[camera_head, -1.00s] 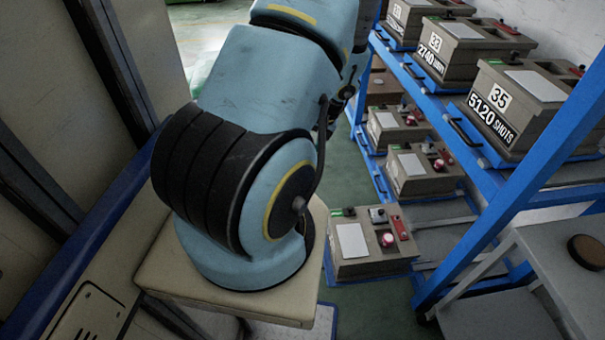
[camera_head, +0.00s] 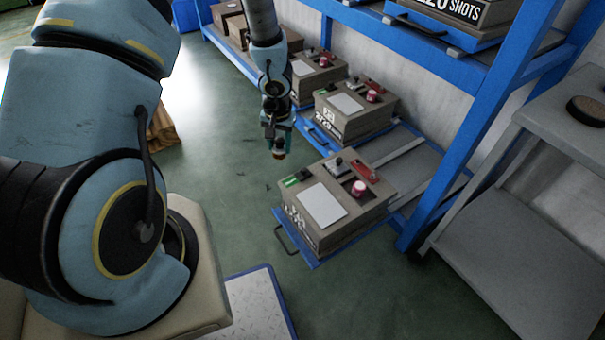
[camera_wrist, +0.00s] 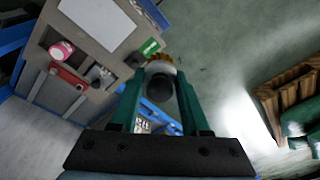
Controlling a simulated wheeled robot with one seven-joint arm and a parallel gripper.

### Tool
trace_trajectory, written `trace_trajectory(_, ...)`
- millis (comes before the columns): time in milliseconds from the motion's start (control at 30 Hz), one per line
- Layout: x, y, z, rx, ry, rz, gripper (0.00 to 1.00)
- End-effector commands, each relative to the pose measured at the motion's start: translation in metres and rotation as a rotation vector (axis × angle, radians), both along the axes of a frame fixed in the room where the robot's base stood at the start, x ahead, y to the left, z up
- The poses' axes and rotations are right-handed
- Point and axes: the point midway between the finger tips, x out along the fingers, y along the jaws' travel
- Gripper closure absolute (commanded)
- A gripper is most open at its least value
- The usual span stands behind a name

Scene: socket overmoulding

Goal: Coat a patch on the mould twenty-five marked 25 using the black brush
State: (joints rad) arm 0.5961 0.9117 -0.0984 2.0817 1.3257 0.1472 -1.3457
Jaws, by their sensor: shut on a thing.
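My gripper (camera_head: 275,135) hangs left of the pulled-out moulds, fingers pointing down. It is shut on the black brush, whose dark round body (camera_wrist: 160,88) and orange-brown bristles (camera_wrist: 164,63) show between the teal fingers; the brush tip (camera_head: 279,154) points down, clear of any mould. The nearest mould (camera_head: 345,226) stands on a blue pull-out tray, with a bare white patch (camera_head: 322,205) on top; its front number is too slanted to read. The wrist view shows this mould (camera_wrist: 42,74) at upper left.
More moulds (camera_head: 312,80) stand farther back on the low rack level. A blue rack post (camera_head: 455,140) and a grey table (camera_head: 545,115) with a dark round item (camera_head: 588,110) stand right. A wooden pallet (camera_head: 162,128) lies behind my arm. The green floor left of the moulds is clear.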

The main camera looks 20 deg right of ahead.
Motion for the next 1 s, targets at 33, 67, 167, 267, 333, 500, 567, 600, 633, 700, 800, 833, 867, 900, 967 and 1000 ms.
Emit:
trace_trajectory(33,-0.006,-0.015,-0.023,-0.017,0.002,-0.031,1.00)
trace_trajectory(67,-0.009,-0.022,-0.028,-0.025,0.004,-0.047,1.00)
trace_trajectory(167,-0.019,-0.041,-0.040,-0.048,0.009,-0.090,1.00)
trace_trajectory(267,-0.025,-0.052,-0.046,-0.062,0.011,-0.115,1.00)
trace_trajectory(333,-0.027,-0.057,-0.049,-0.068,0.012,-0.126,1.00)
trace_trajectory(500,-0.028,-0.059,-0.062,-0.070,0.013,-0.130,1.00)
trace_trajectory(567,-0.028,-0.059,-0.069,-0.070,0.013,-0.131,1.00)
trace_trajectory(600,-0.028,-0.058,-0.074,-0.070,0.014,-0.129,1.00)
trace_trajectory(633,-0.028,-0.058,-0.077,-0.070,0.014,-0.129,1.00)
trace_trajectory(700,-0.028,-0.058,-0.084,-0.070,0.014,-0.130,1.00)
trace_trajectory(800,-0.028,-0.058,-0.091,-0.070,0.014,-0.129,1.00)
trace_trajectory(833,-0.028,-0.058,-0.093,-0.070,0.014,-0.129,1.00)
trace_trajectory(867,-0.028,-0.058,-0.094,-0.070,0.013,-0.129,1.00)
trace_trajectory(900,-0.028,-0.058,-0.095,-0.070,0.013,-0.129,1.00)
trace_trajectory(967,-0.028,-0.058,-0.096,-0.070,0.013,-0.128,1.00)
trace_trajectory(1000,-0.028,-0.058,-0.096,-0.070,0.013,-0.128,1.00)
